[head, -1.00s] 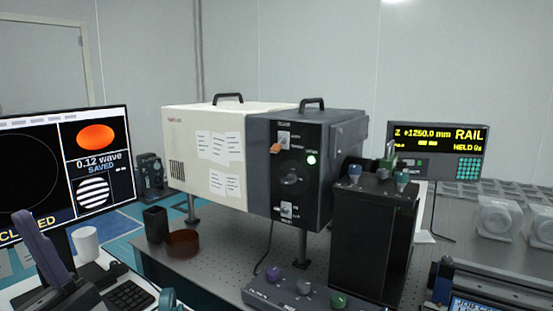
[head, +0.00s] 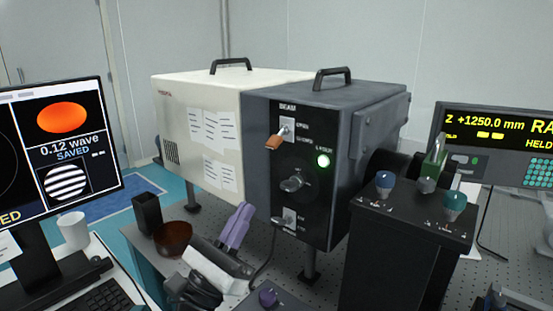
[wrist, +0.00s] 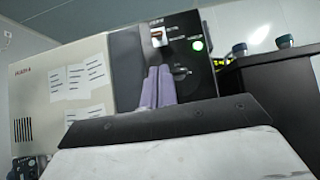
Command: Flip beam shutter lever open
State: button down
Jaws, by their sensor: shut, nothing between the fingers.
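The beam shutter lever (head: 274,142) has an orange tip and sits under the BEAM label on the black front panel (head: 305,150) of the interferometer box. Its tip points down and toward the left of its white plate. The lever also shows in the wrist view (wrist: 157,42). A green lamp (head: 323,160) glows to its right. My gripper (head: 243,212) has purple fingers, shut together and empty. It is in front of the box, below and left of the lever, apart from it.
A black knob (head: 292,184) and a lower switch (head: 289,218) are on the same panel. A black cabinet with coloured knobs (head: 410,230) stands close on the right. A brown dish (head: 172,238) and black cup (head: 147,212) are at left. A monitor (head: 60,150) is far left.

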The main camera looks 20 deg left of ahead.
aim_at(274, 142)
jog(key=shift+s, duration=0.1)
jog(key=shift+r, duration=0.1)
jog(key=p+x, duration=0.4)
jog(key=x, duration=0.6)
jog(key=shift+a+r+p, duration=0.1)
jog(key=shift+a+p, duration=0.1)
jog(key=shift+p, duration=0.3)
jog(key=shift+s+d+g, duration=0.1)
jog(key=shift+g, duration=0.3)
jog(key=shift+p, duration=0.3)
